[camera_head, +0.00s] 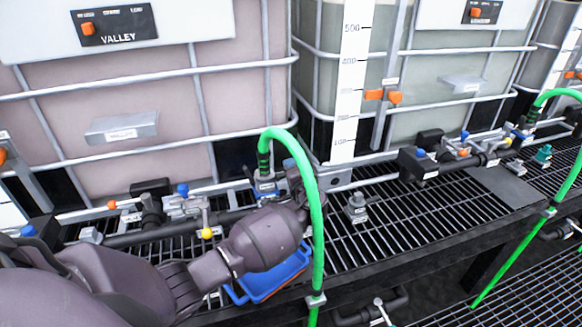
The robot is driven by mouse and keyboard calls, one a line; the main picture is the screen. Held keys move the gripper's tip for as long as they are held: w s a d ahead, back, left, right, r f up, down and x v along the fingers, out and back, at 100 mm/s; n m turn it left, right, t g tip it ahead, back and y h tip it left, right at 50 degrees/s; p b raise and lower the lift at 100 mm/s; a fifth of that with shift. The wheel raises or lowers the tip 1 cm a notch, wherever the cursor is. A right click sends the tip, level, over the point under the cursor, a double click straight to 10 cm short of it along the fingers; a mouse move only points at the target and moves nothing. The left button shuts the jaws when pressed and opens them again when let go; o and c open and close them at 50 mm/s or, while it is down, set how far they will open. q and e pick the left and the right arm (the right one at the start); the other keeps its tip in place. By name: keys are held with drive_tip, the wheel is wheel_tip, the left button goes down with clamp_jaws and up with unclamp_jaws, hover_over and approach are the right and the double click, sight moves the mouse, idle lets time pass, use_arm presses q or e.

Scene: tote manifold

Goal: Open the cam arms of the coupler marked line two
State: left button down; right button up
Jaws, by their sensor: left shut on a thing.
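A green hose (310,190) arches up from a coupler (264,184) on the manifold in front of the gap between two totes. I cannot read a line number on this coupler. My left gripper (290,182) is at the right side of this coupler, shut on what looks like its cam arm. My own wrist and the hose hide the fingertips and most of the cam arm. Another green hose runs to a second coupler (521,133) at the far right. My right gripper is not in view.
A blue tray (268,283) lies below my left wrist. A small grey fitting (356,207) stands on the black grating (400,222) to the right. Pipes and valves, one with a yellow knob (206,233), run along the totes. The grating right of the hose is mostly clear.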

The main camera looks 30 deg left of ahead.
use_arm(q)
drive_tip(key=c, duration=1.5)
unclamp_jaws()
drive_tip(key=shift+o, duration=0.2)
drive_tip(key=b+v, duration=0.1)
drive_tip(key=v, duration=0.9)
drive_tip(key=shift+s+d, duration=0.25)
drive_tip(key=shift+d, duration=0.05)
drive_tip(key=shift+o, duration=0.2)
